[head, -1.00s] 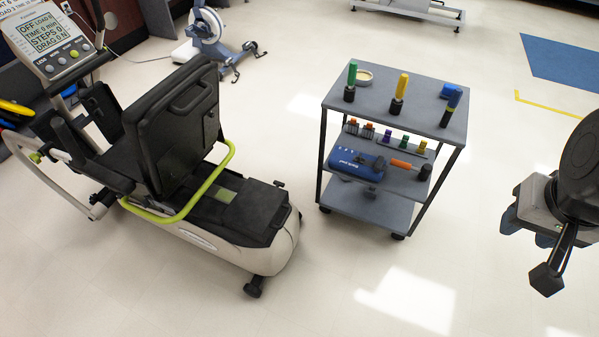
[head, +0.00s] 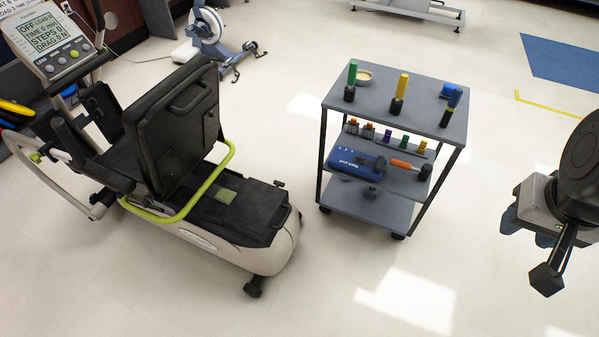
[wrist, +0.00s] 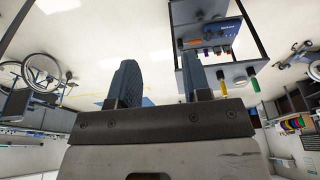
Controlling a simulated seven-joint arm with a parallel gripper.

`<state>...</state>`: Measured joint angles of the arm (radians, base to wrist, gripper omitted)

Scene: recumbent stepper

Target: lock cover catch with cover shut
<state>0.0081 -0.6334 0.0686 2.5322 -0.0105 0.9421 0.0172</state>
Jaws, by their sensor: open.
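The recumbent stepper stands at the left in the head view, with its black seat (head: 172,125) upright and a long beige base. A flat black cover (head: 222,212) lies level on the rear of the base and looks shut. A small dark knob-like part (head: 279,184) sticks up at the cover's far right edge; I cannot tell whether it is the catch or how it is set. My gripper (head: 526,226) is at the far right, well away from the stepper, past the cart. In the wrist view its two blue fingers (wrist: 161,88) are apart with nothing between them.
A grey cart (head: 395,125) stands between the stepper and my gripper. Screwdriver-like tools stand on its top; a blue box (head: 356,163) and an orange-handled tool (head: 404,165) lie on its middle shelf. The floor in front (head: 340,280) is clear.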

